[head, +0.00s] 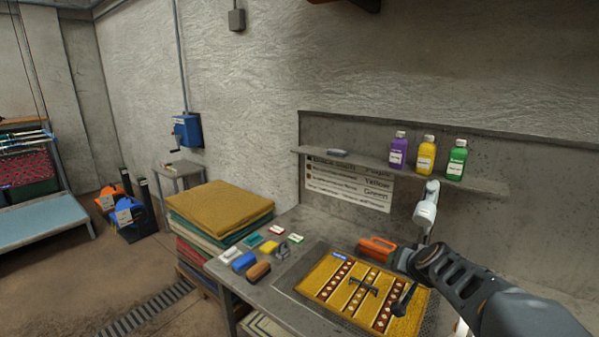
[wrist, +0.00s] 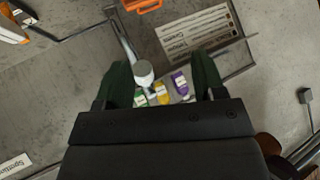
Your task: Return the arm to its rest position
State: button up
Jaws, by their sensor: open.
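My arm (head: 465,280) reaches in from the lower right of the head view, over the right part of the workbench. My gripper (wrist: 163,72) shows in the wrist view with its two dark green fingers spread wide. Nothing is held between them. Beyond the fingers the wrist view shows the wall, tilted and upside down, with green, yellow and purple bottles. In the head view the fingers are hard to tell from the dark shapes over the rug.
A yellow patterned rug (head: 341,294) lies on the workbench (head: 262,296). Behind it are an orange-handled tool (head: 377,247) and a white-headed fixture (head: 427,206). Purple (head: 398,152), yellow (head: 426,157) and green (head: 457,161) bottles stand on the shelf (head: 340,163). Brushes and small blocks lie left.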

jog(key=s+a+f+n+g+b, duration=0.1)
jog(key=s+a+f+n+g, duration=0.1)
jog(key=s, duration=0.8)
jog(key=s+a+f+n+g+b, duration=0.2)
jog(key=s+a+f+g, duration=0.1)
jog(key=s+a, duration=0.4)
jog(key=s+f, duration=0.1)
jog(key=s, duration=0.2)
jog(key=shift+s+a+n+b, duration=0.15)
jog(key=shift+n+b, duration=0.15)
